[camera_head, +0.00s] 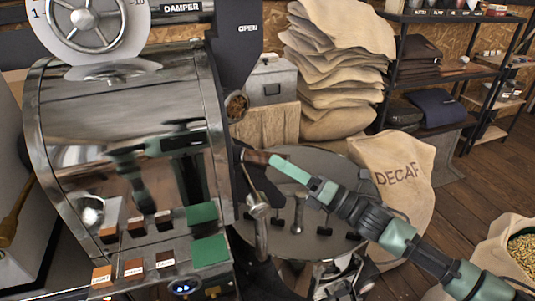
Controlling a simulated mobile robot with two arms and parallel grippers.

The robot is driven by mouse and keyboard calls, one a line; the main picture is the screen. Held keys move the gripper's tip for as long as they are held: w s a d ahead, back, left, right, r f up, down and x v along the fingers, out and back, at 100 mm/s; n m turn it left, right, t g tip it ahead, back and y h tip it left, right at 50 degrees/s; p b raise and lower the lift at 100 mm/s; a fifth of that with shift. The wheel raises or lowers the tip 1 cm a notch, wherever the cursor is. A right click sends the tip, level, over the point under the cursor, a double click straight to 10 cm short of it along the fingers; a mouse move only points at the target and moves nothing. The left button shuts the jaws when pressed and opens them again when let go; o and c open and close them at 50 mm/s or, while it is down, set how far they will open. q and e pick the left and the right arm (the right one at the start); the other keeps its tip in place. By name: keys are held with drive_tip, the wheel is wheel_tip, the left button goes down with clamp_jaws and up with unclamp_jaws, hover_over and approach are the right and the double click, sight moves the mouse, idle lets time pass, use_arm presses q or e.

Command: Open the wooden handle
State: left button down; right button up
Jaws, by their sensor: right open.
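My left gripper is not in view.
A metal lever (258,215) stands at the tray's left edge. A DECAF sack (405,175) leans behind my right arm. Stacked sacks (335,60) and a shelf (440,85) stand at the back. An open bean sack (510,250) is at the lower right.

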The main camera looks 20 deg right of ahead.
sight(268, 158)
drive_tip(key=x, duration=0.3)
drive_tip(key=shift+p, duration=0.3)
drive_tip(key=shift+w+a+r, duration=0.1)
drive_tip(key=shift+w+a, duration=0.2)
drive_tip(key=shift+w, duration=0.05)
drive_tip(key=c, duration=0.9)
clamp_jaws()
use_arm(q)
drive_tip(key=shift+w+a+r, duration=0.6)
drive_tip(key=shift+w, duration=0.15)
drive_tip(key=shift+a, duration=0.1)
